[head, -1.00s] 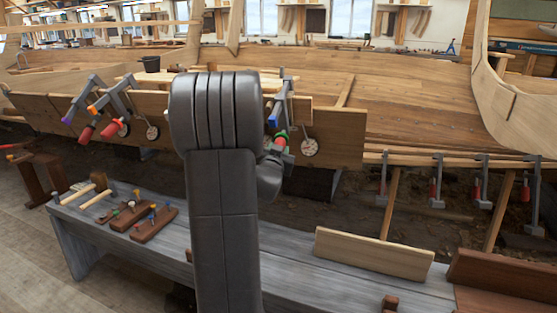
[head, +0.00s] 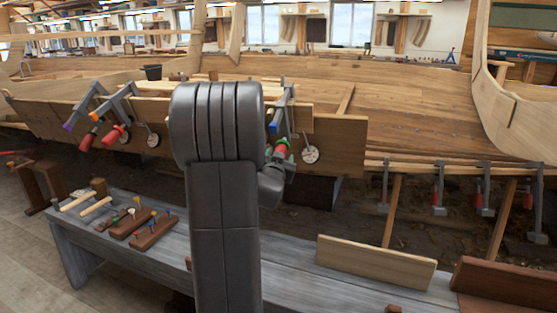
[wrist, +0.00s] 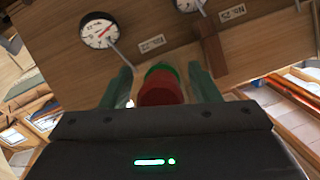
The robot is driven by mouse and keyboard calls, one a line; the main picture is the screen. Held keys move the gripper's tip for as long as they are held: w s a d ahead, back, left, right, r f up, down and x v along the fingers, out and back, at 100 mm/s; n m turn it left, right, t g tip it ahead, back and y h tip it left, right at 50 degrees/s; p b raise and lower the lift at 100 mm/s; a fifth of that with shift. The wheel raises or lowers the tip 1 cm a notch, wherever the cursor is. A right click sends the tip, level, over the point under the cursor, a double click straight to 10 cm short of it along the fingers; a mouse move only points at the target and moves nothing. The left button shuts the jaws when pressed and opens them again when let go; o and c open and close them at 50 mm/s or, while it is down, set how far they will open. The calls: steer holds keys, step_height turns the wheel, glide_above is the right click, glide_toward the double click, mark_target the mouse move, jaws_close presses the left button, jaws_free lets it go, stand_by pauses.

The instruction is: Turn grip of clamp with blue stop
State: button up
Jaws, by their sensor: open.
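The clamp with the blue stop (head: 274,126) hangs on the hull plank, just right of my arm in the head view. Its red and green grip (head: 281,150) is partly hidden by my wrist. In the wrist view the grip (wrist: 161,88) is seen end-on, red nearer and green beyond, between the two fingers of my open gripper (wrist: 163,88). A gap shows on the right side; I cannot tell whether either finger touches. In the head view my gripper is mostly hidden behind my arm.
Two other clamps, with purple (head: 68,126) and orange (head: 92,115) stops, hang left on the plank. Round dials hang beside the clamps (head: 310,154). A grey bench (head: 290,262) with mallets, tool blocks and boards stands in front. Several red-handled clamps (head: 439,190) hang at right.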

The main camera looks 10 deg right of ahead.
steer(key=p+v, duration=0.1)
steer(key=v, duration=1.2)
steer(key=shift+s, duration=0.4)
steer(key=shift+w+a, duration=0.1)
steer(key=shift+w, duration=0.05)
stand_by(0.3)
steer(key=x, duration=1.3)
steer(key=shift+w+b, duration=0.35)
steer(key=shift+b, duration=0.05)
